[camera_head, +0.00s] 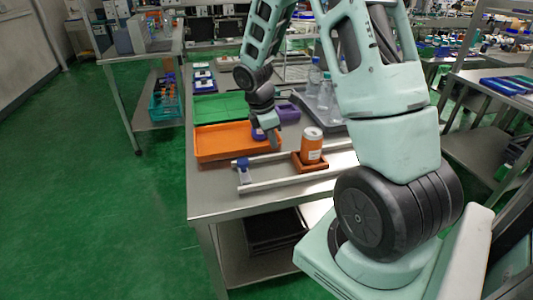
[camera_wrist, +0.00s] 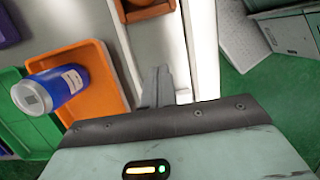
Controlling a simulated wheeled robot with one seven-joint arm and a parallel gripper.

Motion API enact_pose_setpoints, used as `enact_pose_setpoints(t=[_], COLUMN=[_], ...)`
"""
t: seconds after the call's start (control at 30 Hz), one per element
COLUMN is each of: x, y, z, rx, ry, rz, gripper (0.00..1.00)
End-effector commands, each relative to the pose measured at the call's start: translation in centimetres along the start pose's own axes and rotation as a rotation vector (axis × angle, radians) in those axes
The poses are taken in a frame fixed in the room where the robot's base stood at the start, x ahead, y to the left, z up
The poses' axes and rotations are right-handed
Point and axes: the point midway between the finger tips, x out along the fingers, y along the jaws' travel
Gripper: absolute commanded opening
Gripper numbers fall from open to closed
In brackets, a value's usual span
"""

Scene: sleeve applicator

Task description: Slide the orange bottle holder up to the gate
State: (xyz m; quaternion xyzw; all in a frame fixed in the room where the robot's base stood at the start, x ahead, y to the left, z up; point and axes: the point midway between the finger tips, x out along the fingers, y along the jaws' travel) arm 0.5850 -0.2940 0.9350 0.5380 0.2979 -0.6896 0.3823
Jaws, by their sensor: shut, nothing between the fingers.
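The orange bottle holder (camera_head: 311,165) sits between two pale rails (camera_head: 290,182) on the table and carries an upright orange bottle (camera_head: 312,146) with a white cap. The gate (camera_head: 243,169), a blue and white piece, stands at the left end of the rails, apart from the holder. My gripper (camera_head: 276,143) points down between gate and holder, close to the far rail. In the wrist view my gripper (camera_wrist: 157,76) is shut and empty, and the holder (camera_wrist: 147,9) shows only partly at the top edge. The gate is not clearly visible there.
An orange tray (camera_head: 205,147) lies beyond the far rail, with a blue bottle (camera_wrist: 62,86) in it. A green tray (camera_head: 219,106), a purple container (camera_head: 288,113) and clear bottles (camera_head: 325,92) stand farther back. The channel between holder and gate looks clear apart from my gripper.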

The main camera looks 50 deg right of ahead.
Motion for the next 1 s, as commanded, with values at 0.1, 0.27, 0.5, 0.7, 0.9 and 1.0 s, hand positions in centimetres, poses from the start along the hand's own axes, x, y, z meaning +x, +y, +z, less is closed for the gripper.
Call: enact_pose_setpoints(t=[0.1,0.27,0.5,0.7,0.9,1.0], x=[2.2,5.6,8.8,9.4,9.6,9.6], y=[-0.2,-0.2,-0.1,-0.1,-0.1,-0.1], z=[-0.1,-0.1,1.2,3.2,3.8,3.8], rx=[-0.002,-0.002,0.005,0.003,0.000,0.000], ry=[-0.001,-0.001,0.000,0.001,0.001,0.001], rz=[-0.006,-0.006,-0.002,-0.001,0.000,0.000], gripper=[0.00,0.00,0.00,0.00,0.00,0.00])
